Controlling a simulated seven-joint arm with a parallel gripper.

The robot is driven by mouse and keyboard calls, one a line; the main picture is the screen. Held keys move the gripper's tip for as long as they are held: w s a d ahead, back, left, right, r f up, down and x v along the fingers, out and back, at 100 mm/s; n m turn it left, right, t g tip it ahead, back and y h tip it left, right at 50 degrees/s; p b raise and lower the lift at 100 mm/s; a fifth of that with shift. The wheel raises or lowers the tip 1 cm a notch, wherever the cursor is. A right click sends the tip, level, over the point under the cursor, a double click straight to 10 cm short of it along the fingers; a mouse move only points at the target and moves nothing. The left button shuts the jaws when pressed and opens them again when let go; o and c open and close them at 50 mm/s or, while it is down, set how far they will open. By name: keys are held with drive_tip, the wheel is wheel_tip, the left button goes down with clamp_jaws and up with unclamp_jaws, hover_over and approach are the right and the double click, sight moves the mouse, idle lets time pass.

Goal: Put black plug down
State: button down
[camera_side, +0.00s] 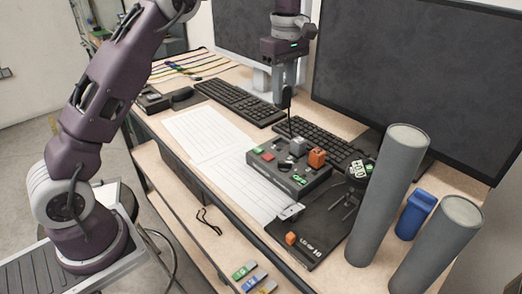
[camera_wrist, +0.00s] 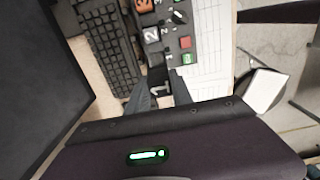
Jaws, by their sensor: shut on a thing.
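My gripper (camera_side: 286,88) is above the back edge of the control box (camera_side: 262,173), pointing down. It is shut on the black plug (camera_side: 288,98), a dark piece with a thin stem hanging down toward the box. The stem's lower end is close to the box's back edge; I cannot tell whether it touches. In the wrist view my fingers (camera_wrist: 160,95) hide most of the plug. The box (camera_wrist: 183,62) there shows numbered places, a red button and a green button.
Two keyboards (camera_side: 238,101) and large dark monitors (camera_side: 420,75) lie behind the box. Two tall grey cylinders (camera_side: 388,190) and a blue container (camera_side: 414,215) stand at right. White sheets (camera_side: 205,135) lie at left.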

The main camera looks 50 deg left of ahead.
drive_tip(key=s+d+f, duration=0.2)
drive_tip(key=s+d, duration=0.1)
drive_tip(key=s, duration=0.5)
drive_tip(key=s+d+f, duration=0.2)
drive_tip(key=s+f, duration=0.1)
drive_tip(key=s, duration=0.4)
drive_tip(key=f, duration=0.7)
drive_tip(key=s+f, duration=0.1)
drive_tip(key=f, duration=0.2)
drive_tip(key=shift+d+f, duration=0.15)
drive_tip(key=shift+d, duration=0.1)
drive_tip(key=shift+f, duration=0.15)
drive_tip(key=c, duration=1.1)
unclamp_jaws()
